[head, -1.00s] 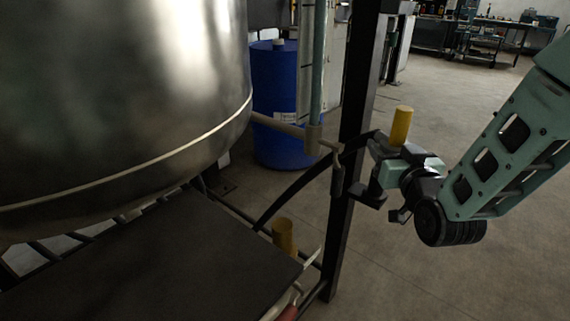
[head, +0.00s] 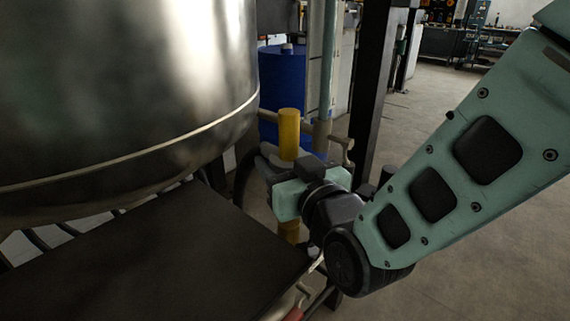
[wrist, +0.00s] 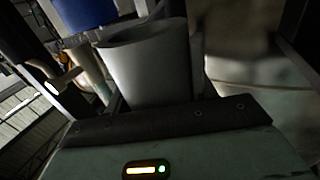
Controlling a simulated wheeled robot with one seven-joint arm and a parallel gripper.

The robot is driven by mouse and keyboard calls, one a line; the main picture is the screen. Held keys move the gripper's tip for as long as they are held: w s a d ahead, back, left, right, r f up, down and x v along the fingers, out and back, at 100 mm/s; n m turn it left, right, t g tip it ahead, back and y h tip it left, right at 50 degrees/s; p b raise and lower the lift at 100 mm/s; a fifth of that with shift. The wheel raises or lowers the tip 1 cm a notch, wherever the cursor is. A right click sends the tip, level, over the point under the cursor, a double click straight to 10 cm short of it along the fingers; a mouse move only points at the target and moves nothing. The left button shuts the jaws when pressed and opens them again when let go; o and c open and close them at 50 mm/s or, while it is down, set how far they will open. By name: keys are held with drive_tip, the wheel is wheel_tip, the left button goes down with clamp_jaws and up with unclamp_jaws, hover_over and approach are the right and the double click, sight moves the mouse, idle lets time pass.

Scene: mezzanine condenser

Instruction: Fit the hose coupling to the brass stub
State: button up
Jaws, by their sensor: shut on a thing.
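My gripper (head: 279,166) is shut on the hose coupling, with a yellow upright cylinder (head: 289,134) rising from its jaws. The black hose (head: 243,176) curves down from behind the jaws on their left. The brass stub (head: 289,231) stands upright by the front right of the dark platform, partly hidden under my gripper and wrist. In this view the coupling is above the stub; I cannot tell whether they line up in depth. In the wrist view a grey cylinder (wrist: 148,68) stands close in front of the gripper body; the stub does not show clearly there.
A large steel tank (head: 125,90) fills the upper left above the dark platform (head: 150,260). A pipe with a valve (head: 322,130) and a black post (head: 368,90) stand close behind my gripper. A blue drum (head: 282,80) is farther back. Open floor lies right.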

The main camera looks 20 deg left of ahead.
drive_tip(key=shift+f+b, duration=0.15)
drive_tip(key=shift+b, duration=0.25)
drive_tip(key=shift+f+b, duration=2.4)
drive_tip(key=shift+f, duration=0.3)
drive_tip(key=shift+b, duration=0.55)
drive_tip(key=shift+f+b, duration=2.95)
drive_tip(key=shift+f, duration=0.3)
drive_tip(key=o, duration=1.3)
drive_tip(key=shift+o, duration=0.2)
drive_tip(key=shift+s+f, duration=0.1)
drive_tip(key=shift+d, duration=0.15)
